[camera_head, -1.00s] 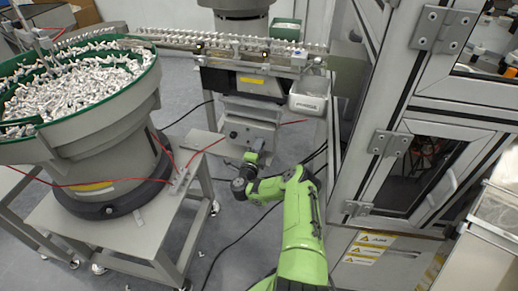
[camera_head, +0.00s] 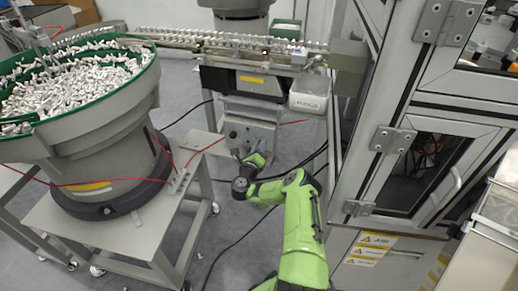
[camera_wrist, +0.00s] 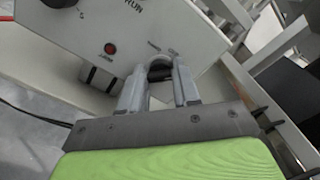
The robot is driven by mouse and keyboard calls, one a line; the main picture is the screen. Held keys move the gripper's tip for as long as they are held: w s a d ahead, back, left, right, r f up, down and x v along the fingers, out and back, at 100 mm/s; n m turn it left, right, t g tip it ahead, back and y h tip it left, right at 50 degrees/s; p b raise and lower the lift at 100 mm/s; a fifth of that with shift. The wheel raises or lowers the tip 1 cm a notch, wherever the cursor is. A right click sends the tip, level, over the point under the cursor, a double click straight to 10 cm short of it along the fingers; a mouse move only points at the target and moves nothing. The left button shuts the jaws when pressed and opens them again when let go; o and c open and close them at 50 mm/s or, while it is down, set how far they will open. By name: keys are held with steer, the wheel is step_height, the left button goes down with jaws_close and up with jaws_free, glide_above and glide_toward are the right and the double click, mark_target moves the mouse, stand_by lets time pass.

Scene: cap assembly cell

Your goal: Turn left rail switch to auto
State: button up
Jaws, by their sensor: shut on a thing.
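The grey control box (camera_head: 262,132) is mounted under the rail, with dark knobs on its face. In the wrist view its pale panel (camera_wrist: 165,22) carries a red button or lamp (camera_wrist: 110,48), a dark knob (camera_wrist: 60,3) at the top left, and the word RUN. My gripper (camera_wrist: 160,68) is shut on a rounded grey switch knob (camera_wrist: 159,70) on that panel, one finger on each side. The labels above the knob are too small to read, and its pointer direction is hidden. In the head view my gripper (camera_head: 237,153) is at the box's lower left front.
A bowl feeder (camera_head: 95,150) full of white parts stands on a table at the left. Red and black cables run across the floor and to the box. A clear bin (camera_head: 308,100) hangs from the rail (camera_head: 240,42). A framed machine cabinet (camera_head: 385,150) stands at the right.

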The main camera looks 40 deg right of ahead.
steer(key=shift+f+m, duration=0.1)
steer(key=shift+m, duration=0.2)
stand_by(0.4)
steer(key=o, duration=1.1)
steer(key=shift+c, duration=0.2)
steer(key=shift+a, duration=0.15)
steer(key=p+v, duration=1.4)
steer(key=v, duration=0.1)
steer(key=shift+s+a, duration=0.2)
steer(key=shift+a, duration=0.05)
